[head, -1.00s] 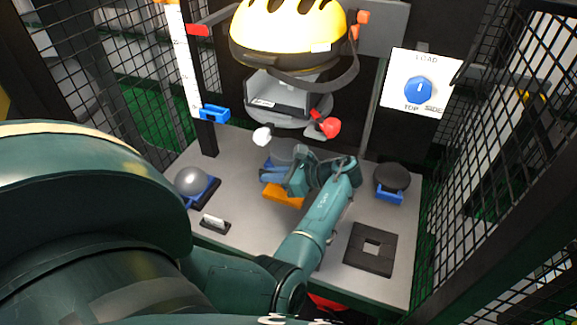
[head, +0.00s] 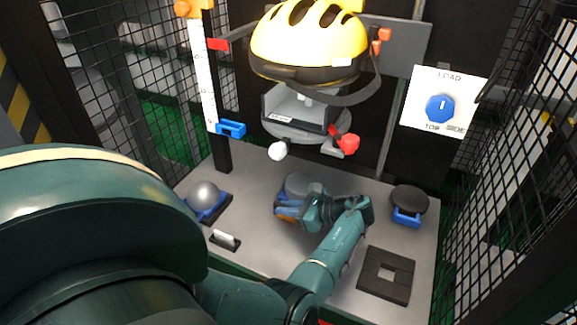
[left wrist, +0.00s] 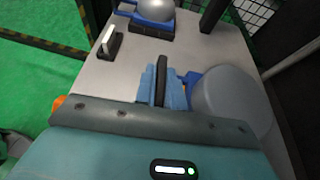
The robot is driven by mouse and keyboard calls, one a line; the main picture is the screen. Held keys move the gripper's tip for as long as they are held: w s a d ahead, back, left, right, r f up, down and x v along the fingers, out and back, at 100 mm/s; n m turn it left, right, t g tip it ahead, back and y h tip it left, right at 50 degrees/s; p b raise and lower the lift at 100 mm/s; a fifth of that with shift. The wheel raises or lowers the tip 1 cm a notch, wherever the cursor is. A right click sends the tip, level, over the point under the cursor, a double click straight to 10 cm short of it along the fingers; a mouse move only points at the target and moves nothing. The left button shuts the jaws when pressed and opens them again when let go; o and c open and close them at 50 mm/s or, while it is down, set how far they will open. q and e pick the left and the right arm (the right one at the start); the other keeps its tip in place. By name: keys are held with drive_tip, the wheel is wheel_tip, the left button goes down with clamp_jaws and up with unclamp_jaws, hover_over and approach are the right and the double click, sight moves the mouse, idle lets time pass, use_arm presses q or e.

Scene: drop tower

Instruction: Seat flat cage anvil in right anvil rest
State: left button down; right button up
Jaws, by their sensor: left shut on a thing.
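The flat cage anvil appears to be the grey round disc (head: 298,184) at the middle of the bench. It also shows in the left wrist view (left wrist: 232,103), right of the fingers. My left gripper (head: 289,208) is shut beside it; in the left wrist view the blue fingers (left wrist: 161,84) close on a dark upright bar, apparently the anvil's grip. My gripper hides the disc's near side, and I cannot tell its gap above the bench. The right anvil rest seems to be the black square plate (head: 385,275) with an empty square hole, at front right. My right gripper is not seen.
A ball-topped anvil (head: 203,194) sits at left, with a small black stand (head: 224,240) before it. A black disc on a blue holder (head: 410,200) stands at right. A yellow helmet (head: 308,45) hangs overhead. Mesh walls (head: 500,150) flank the bench.

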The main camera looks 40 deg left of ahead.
use_arm(q)
drive_tip(key=shift+w+f+b, duration=0.1)
drive_tip(key=shift+f+b, duration=0.2)
drive_tip(key=shift+f, duration=1.3)
drive_tip(key=c, duration=1.8)
unclamp_jaws()
drive_tip(key=shift+f, duration=0.2)
drive_tip(key=shift+c, duration=0.2)
drive_tip(key=o, duration=0.4)
drive_tip(key=shift+c, duration=0.2)
drive_tip(key=shift+f+b, duration=0.3)
drive_tip(key=shift+b, duration=0.25)
drive_tip(key=p+v, duration=0.1)
drive_tip(key=v, duration=1.2)
drive_tip(key=shift+r, duration=0.45)
